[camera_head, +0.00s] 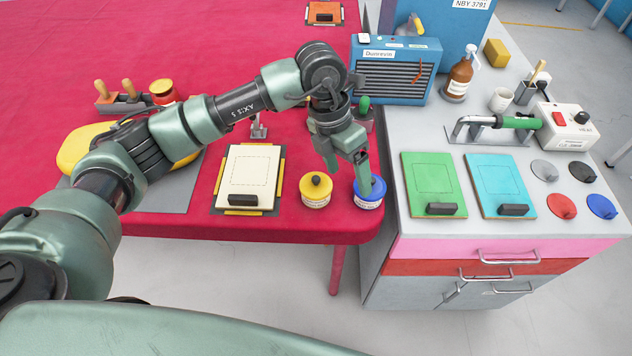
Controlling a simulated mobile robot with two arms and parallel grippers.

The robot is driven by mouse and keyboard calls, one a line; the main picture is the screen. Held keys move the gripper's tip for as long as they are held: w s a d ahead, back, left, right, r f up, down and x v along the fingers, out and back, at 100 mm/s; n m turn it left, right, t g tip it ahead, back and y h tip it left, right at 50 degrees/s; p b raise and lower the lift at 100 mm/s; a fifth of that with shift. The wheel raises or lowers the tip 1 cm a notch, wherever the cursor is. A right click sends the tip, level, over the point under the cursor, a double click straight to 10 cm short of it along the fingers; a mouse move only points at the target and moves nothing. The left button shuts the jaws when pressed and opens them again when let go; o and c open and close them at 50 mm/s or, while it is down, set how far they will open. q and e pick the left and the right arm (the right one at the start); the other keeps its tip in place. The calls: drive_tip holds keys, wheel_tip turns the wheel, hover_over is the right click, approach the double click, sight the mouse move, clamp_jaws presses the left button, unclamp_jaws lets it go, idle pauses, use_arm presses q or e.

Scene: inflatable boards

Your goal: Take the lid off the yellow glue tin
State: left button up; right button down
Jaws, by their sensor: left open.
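The yellow glue tin (316,198) stands on the red table near its front edge, with a pale label on its side. Its yellow lid with a round black knob (316,179) sits on it. My left gripper (347,180) is open and empty, pointing down from above. Its fingers are to the right of the yellow tin's knob. One finger overlaps the blue tin (368,201) in the picture; I cannot tell whether it touches. That finger hides part of the blue tin's top. My right gripper is not in view.
A cream board in a frame (249,178) lies left of the yellow tin. A grey bench (388,215) stands right of the table, carrying a green board (433,180), a cyan board (500,182) and several coloured discs.

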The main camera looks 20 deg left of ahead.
sight(315, 179)
use_arm(q)
drive_tip(key=a+y, duration=0.1)
drive_tip(key=a, duration=0.1)
drive_tip(key=w+a+y, duration=0.1)
drive_tip(key=a, duration=0.2)
drive_tip(key=w+a+y, duration=0.1)
drive_tip(key=a, duration=0.1)
drive_tip(key=shift+a+r+n, duration=0.15)
drive_tip(key=shift+r+n, duration=0.15)
drive_tip(key=shift+n, duration=0.1)
wheel_tip(315, 179, down, 6)
drive_tip(key=p, duration=0.3)
drive_tip(key=shift+s+f, duration=0.1)
drive_tip(key=shift+f, duration=0.55)
drive_tip(key=c, duration=1.5)
drive_tip(key=shift+s, duration=0.1)
clamp_jaws()
drive_tip(key=shift+f, duration=0.1)
